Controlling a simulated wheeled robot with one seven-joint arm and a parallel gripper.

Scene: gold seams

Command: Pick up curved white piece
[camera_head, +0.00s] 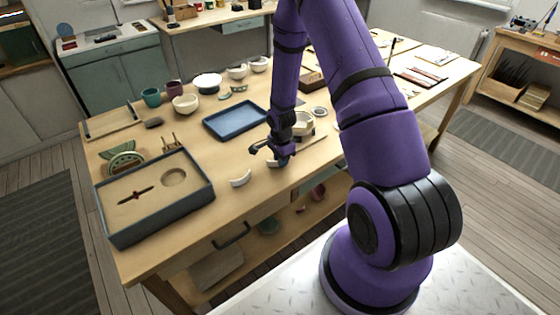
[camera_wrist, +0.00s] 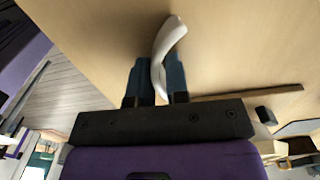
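A curved white piece (camera_wrist: 166,45) stands out between the two teal fingers of my gripper (camera_wrist: 159,80) in the wrist view. The fingers lie close against it on both sides, with no clear gap, so the gripper looks shut on it. In the head view my gripper (camera_head: 279,160) is low over the front of the wooden table (camera_head: 225,205), and the held piece is mostly hidden there. I cannot tell whether it touches the tabletop. Another curved white piece (camera_head: 240,178) lies on the table to the left of my gripper.
A dark grey box with a tan insert (camera_head: 137,209) stands at the table's left front. A blue tray (camera_head: 235,132) lies behind my gripper. Several bowls and cups, including a cream bowl (camera_head: 185,104), stand farther back. A thin wooden stick (camera_head: 311,144) lies to the right.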

